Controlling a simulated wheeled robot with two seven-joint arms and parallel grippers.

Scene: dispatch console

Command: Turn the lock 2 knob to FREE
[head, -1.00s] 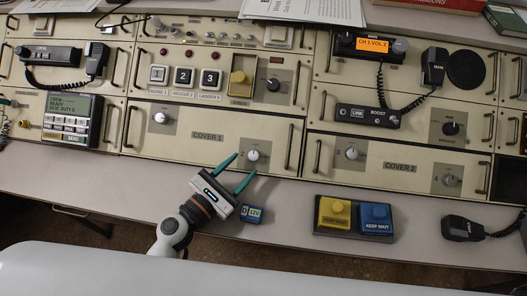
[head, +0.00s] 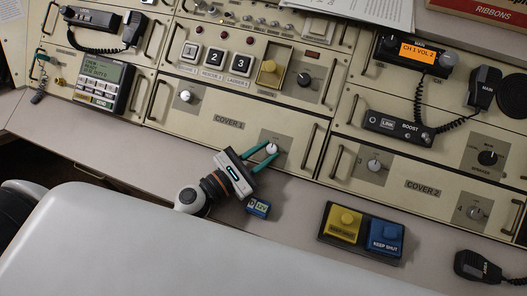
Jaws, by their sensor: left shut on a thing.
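The COVER 1 panel (head: 215,135) has a white round knob at each end. My left gripper (head: 271,149) has its teal fingers closed about the white knob (head: 272,146) at the right end, one fingertip on either side of it. The lettering round this knob is too small to read, and the fingers partly hide the knob, so I cannot tell its setting. The other COVER 1 knob (head: 186,96) is at the left end, clear of the gripper. My right gripper is not in view.
The COVER 2 panel (head: 400,185) with its own knobs is to the right. Bar handles flank the panels. On the desk below are a small blue 12V block (head: 259,208), near my left gripper, and yellow and blue KEEP SHUT buttons (head: 364,230). A handset (head: 477,266) lies at lower right.

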